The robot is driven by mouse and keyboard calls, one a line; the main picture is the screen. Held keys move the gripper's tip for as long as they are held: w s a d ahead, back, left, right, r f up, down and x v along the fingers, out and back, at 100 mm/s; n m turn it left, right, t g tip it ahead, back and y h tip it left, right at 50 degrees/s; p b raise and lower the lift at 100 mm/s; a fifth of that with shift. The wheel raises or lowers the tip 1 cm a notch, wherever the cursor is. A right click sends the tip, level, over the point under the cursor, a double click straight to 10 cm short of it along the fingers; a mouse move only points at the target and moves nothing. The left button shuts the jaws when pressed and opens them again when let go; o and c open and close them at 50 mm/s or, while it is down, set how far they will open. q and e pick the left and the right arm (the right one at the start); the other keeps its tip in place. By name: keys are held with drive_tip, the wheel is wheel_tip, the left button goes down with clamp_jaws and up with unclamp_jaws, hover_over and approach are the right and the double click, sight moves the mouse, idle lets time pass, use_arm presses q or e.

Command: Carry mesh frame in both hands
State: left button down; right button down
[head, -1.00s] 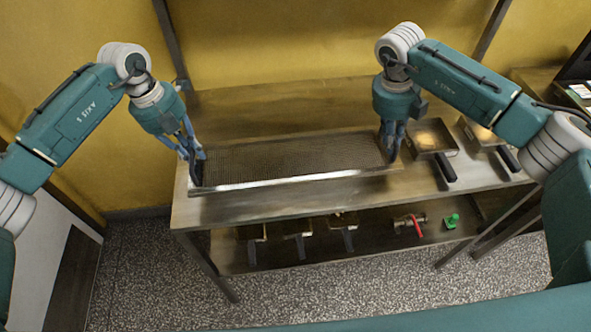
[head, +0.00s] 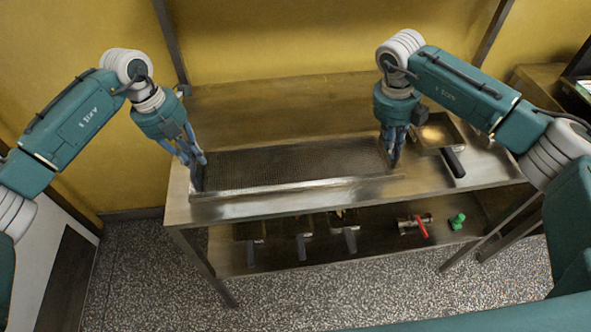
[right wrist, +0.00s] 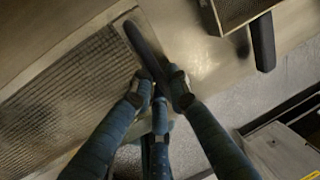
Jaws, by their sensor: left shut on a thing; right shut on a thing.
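The mesh frame (head: 290,165), a long shallow rectangle of dark wire mesh with a metal rim, spans level between my two grippers over the steel table. I cannot tell whether its underside touches the tabletop. My left gripper (head: 197,178) is shut on its left end. My right gripper (head: 393,160) is shut on its right end. In the right wrist view, the mesh (right wrist: 65,105) lies to the left, and the right gripper's fingers (right wrist: 157,88) close around a dark handle (right wrist: 143,45) at the frame's end. The left grip is partly hidden by its fingers.
A square pan (head: 436,130) with a black handle stands on the table (head: 250,105) just right of my right gripper. The lower shelf (head: 380,250) holds several dark pans, a red-handled valve (head: 415,225) and a green item (head: 457,221). The tabletop behind the mesh is clear.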

use_arm(q)
drive_tip(key=c, duration=1.7)
unclamp_jaws()
drive_tip(key=shift+a+f, duration=0.1)
use_arm(e)
drive_tip(key=c, duration=1.7)
unclamp_jaws()
use_arm(q)
drive_tip(key=r, duration=0.4)
drive_tip(key=a+r, duration=0.1)
drive_tip(key=r, duration=0.2)
drive_tip(key=a+r, duration=0.1)
drive_tip(key=r, duration=0.3)
drive_tip(key=shift+s+a+r, duration=0.15)
drive_tip(key=shift+r, duration=0.2)
use_arm(e)
drive_tip(key=r, duration=0.4)
drive_tip(key=a+r, duration=0.1)
drive_tip(key=r, duration=0.2)
drive_tip(key=a+r, duration=0.1)
drive_tip(key=r, duration=0.3)
drive_tip(key=shift+s+a+r, duration=0.15)
drive_tip(key=shift+a+r, duration=0.05)
drive_tip(key=shift+r, duration=0.15)
use_arm(q)
drive_tip(key=shift+r, duration=0.15)
use_arm(e)
drive_tip(key=shift+r, duration=0.1)
